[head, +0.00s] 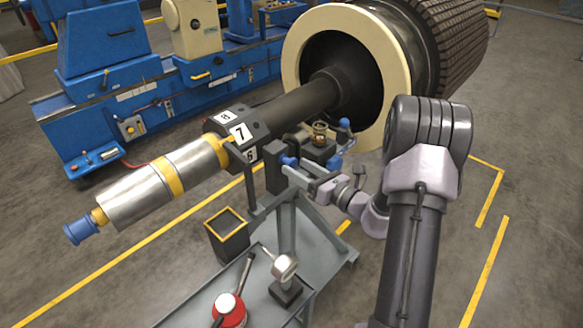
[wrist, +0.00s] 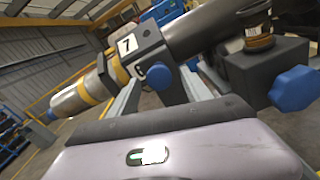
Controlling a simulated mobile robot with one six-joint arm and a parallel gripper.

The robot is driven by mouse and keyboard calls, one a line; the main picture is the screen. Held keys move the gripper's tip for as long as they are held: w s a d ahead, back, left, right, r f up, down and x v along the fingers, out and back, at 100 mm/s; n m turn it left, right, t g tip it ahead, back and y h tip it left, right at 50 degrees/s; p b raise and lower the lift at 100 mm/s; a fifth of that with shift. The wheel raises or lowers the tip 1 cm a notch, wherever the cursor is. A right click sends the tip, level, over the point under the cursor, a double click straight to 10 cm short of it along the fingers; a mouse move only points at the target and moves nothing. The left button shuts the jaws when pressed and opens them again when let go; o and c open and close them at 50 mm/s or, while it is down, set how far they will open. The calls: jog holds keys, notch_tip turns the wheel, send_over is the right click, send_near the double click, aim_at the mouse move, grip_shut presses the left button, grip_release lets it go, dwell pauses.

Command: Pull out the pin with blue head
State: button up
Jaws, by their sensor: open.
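A small blue head (head: 290,161) shows beside the dark upright block of the rotor stand in the head view. Another blue knob (head: 335,163) is on the front of a dark block, and it shows large at the right of the wrist view (wrist: 294,88). A third blue knob (head: 344,124) is behind that block. I cannot tell for sure which of these is the pin's head. My gripper (head: 300,173) is open, close to the stand and just below the first blue head. Its fingers are small in the head view, and contact is unclear.
The rotor shaft (head: 290,105) lies across the stand, with a numbered collar (head: 240,135) and a silver cylinder (head: 140,197) at left. A grey cart (head: 310,240) carries a dial gauge (head: 284,267) and a red-based item (head: 229,310). Open floor lies at right.

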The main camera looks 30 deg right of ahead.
jog(key=shift+x, duration=1.45)
jog(key=shift+c, duration=0.3)
grip_shut()
